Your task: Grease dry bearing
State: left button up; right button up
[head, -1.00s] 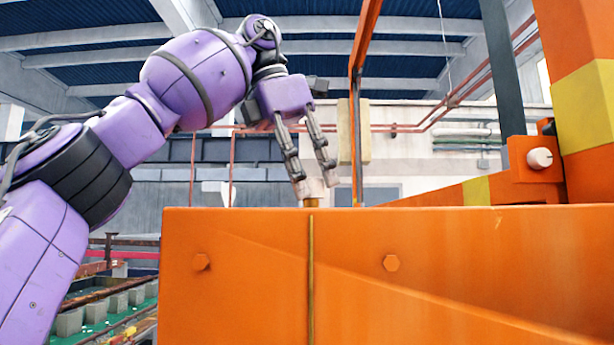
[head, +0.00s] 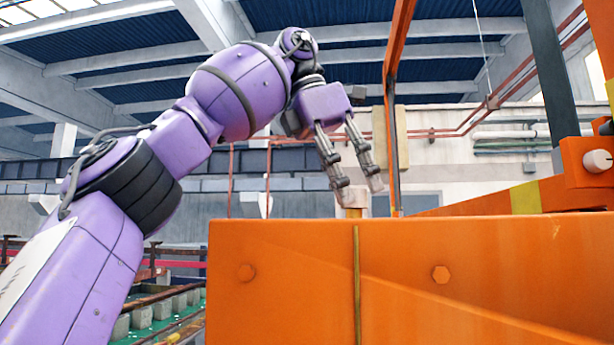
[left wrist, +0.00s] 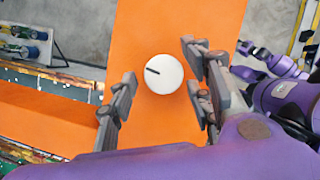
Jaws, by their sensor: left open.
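A white round cap (left wrist: 164,73) with a short dark mark sits on the orange surface (left wrist: 165,122) in the left wrist view. In the head view a short pale post (head: 355,203) stands at the top edge of the orange housing (head: 300,290). My left gripper (head: 358,196) is open and points down at the post. In the left wrist view its fingers (left wrist: 160,98) are on either side of the cap, with gaps on both sides. I cannot tell which part is the dry bearing. My right gripper cannot be made out clearly.
An orange upright bar (head: 392,110) stands just right of the left gripper. An orange block with a pale knob (head: 597,161) is at the right. Purple parts, seemingly mine, show at the right of the left wrist view. Sunken tanks lie lower left.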

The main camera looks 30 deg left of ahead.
pick_arm(q)
jog(key=shift+v, duration=1.2)
jog(key=s+a, duration=0.2)
jog(key=s, duration=0.1)
jog(key=s+a, duration=0.2)
jog(key=a, duration=0.1)
jog(key=s+a, duration=0.2)
jog(key=s, duration=0.1)
jog(key=shift+s+a+r, duration=0.15)
jog(key=shift+s+a, duration=0.05)
jog(key=shift+s, duration=0.15)
jog(key=shift+s+a, duration=0.25)
jog(key=shift+a, duration=0.05)
